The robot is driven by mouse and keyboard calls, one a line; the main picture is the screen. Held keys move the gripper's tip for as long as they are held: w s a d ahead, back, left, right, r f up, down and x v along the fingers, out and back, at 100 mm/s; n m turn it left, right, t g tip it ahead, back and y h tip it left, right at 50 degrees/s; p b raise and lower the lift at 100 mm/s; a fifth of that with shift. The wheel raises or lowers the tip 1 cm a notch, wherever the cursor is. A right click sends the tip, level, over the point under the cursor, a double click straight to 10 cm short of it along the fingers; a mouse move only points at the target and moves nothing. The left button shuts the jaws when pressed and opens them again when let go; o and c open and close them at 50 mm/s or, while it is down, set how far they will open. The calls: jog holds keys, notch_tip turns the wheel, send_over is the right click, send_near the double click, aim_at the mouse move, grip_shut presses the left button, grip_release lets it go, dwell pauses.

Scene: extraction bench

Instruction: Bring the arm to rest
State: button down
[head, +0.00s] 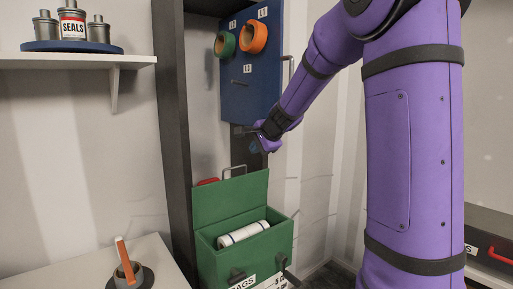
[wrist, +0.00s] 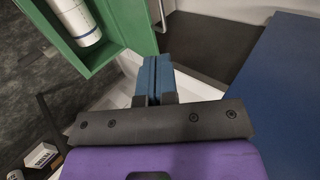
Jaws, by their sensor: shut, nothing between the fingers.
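My purple arm comes down from the upper right in the head view and reaches toward the dark frame in the middle. My gripper (head: 254,147) is in front of that frame, just below the blue board (head: 247,98) and above the green box (head: 249,255). In the wrist view the blue fingers of my gripper (wrist: 154,72) are together with nothing between them. The green box (wrist: 122,29) shows at the upper left there, apart from the fingers. The blue board (wrist: 285,95) fills the right side.
The green box stands open with a white roll (head: 243,233) inside. Green (head: 225,43) and orange (head: 254,37) tape rolls hang on the board. Tins (head: 72,22) stand on a wall shelf (head: 60,61). An orange-handled item (head: 126,262) is at lower left, and a dark case (head: 488,240) at right.

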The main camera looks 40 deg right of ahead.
jog(key=s+a+r+n+g+y, duration=0.2)
jog(key=s+a+r+n, duration=0.2)
jog(key=s+a+n, duration=0.8)
jog(key=s+a+f+n+g+h, duration=0.1)
jog(key=s+a+f+n, duration=0.1)
jog(key=s, duration=0.9)
jog(key=s+a+f+n+g+h, duration=0.1)
jog(key=s+a+f+n, duration=0.1)
jog(key=s, duration=1)
jog(key=shift+a+f+n+g, duration=0.2)
jog(key=shift+a+n+g, duration=0.1)
jog(key=shift+a+n, duration=0.5)
